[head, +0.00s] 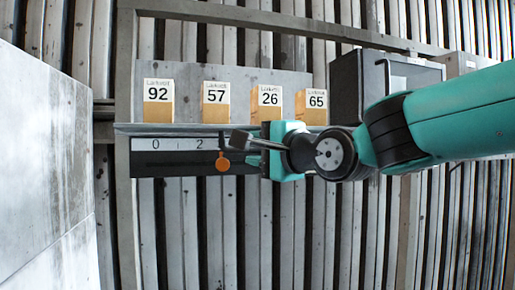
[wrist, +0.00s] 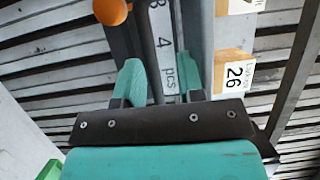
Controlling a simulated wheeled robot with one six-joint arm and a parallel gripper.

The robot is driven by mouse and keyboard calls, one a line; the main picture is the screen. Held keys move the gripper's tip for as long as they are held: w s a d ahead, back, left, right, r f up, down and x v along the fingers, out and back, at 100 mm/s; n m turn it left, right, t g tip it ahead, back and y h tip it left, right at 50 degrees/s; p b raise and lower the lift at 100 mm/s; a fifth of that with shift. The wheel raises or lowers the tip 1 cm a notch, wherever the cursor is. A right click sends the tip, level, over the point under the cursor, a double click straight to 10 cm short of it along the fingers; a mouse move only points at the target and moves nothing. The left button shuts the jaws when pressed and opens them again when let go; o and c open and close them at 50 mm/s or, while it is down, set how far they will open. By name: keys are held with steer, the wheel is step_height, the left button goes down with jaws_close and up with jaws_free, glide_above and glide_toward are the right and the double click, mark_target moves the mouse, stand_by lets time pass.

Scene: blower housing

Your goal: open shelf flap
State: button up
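The shelf flap appears to be the dark front panel (head: 175,168) with a white printed strip (head: 180,144) below the shelf edge. It hangs roughly upright. An orange round knob (head: 222,163) sits on or in front of it; it also shows at the top of the wrist view (wrist: 112,11). My gripper (head: 268,150) is at the right part of the panel, to the right of the knob. In the wrist view my gripper's teal fingers (wrist: 160,75) are apart, with the strip showing between them. I cannot tell whether they touch the panel.
Several boxes stand on the shelf above, marked 92 (head: 158,101), 57 (head: 216,102), 26 (head: 266,103) and 65 (head: 312,107). A dark grey cabinet (head: 385,78) is to their right. A pale wall (head: 45,160) is close at left. The slatted area below the panel looks clear.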

steer(key=p+v, duration=0.7)
steer(key=v, duration=1)
steer(key=shift+s, duration=0.25)
steer(key=shift+f, duration=0.1)
